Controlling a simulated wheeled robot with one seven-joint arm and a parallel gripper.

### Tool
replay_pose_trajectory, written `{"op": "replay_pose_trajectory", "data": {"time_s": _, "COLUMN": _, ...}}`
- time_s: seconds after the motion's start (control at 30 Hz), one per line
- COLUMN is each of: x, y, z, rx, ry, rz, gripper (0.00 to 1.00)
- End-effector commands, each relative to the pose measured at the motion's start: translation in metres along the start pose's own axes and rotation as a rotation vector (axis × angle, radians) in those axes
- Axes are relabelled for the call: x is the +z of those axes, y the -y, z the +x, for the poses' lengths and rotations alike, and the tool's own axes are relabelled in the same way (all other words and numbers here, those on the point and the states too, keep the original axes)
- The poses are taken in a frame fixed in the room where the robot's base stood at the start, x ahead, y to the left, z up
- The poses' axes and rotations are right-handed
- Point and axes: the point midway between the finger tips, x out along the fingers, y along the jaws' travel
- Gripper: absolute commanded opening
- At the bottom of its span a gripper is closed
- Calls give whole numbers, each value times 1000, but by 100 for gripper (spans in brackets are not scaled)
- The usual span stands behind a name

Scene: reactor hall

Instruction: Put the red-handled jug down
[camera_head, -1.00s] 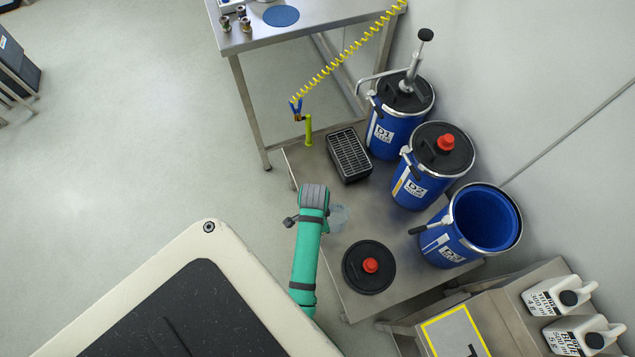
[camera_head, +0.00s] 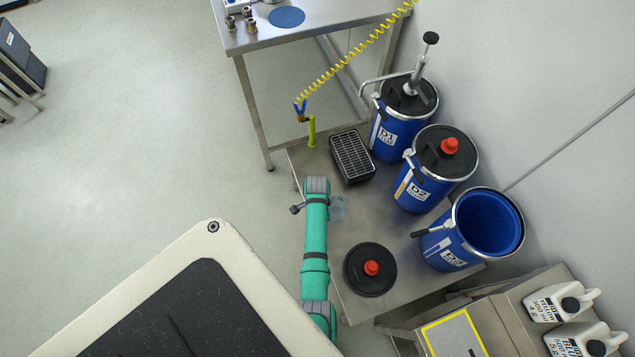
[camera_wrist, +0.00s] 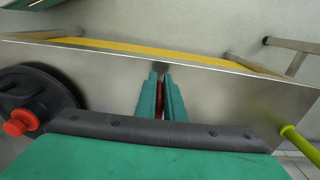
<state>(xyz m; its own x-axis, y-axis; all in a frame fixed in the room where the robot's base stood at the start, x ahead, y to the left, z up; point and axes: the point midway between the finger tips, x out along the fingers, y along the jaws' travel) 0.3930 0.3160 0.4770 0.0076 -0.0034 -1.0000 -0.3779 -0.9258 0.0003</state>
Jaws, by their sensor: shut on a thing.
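The jug (camera_head: 339,208) is a pale, see-through vessel beside the end of my arm in the head view, over the left part of the low steel bench (camera_head: 385,235). My arm covers part of it. In the wrist view the two green fingers of my gripper (camera_wrist: 160,80) are closed on the red handle (camera_wrist: 159,105), a thin red strip between them. The jug's body is not clear there. I cannot tell whether its base touches the steel.
A black lid with a red cap (camera_head: 370,268) lies on the bench near my arm. A black grated box (camera_head: 351,156) and a lime-green post (camera_head: 312,131) are farther along. Blue drums (camera_head: 398,120) line the wall side. Bare steel lies between the lid and grated box.

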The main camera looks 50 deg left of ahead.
Motion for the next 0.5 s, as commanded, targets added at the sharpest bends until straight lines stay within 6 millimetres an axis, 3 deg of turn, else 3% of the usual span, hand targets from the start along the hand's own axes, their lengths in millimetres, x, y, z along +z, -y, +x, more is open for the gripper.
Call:
{"op": "replay_pose_trajectory", "data": {"time_s": 0.33, "x": 0, "y": 0, "z": 3, "rx": 1, "ry": 0, "rz": -1, "gripper": 0}}
{"op": "replay_pose_trajectory", "data": {"time_s": 0.43, "x": 0, "y": 0, "z": 3, "rx": 0, "ry": 0, "rz": 0, "gripper": 27}}
{"op": "replay_pose_trajectory", "data": {"time_s": 0.5, "x": 0, "y": 0, "z": 3, "rx": 0, "ry": 0, "rz": 0, "gripper": 27}}
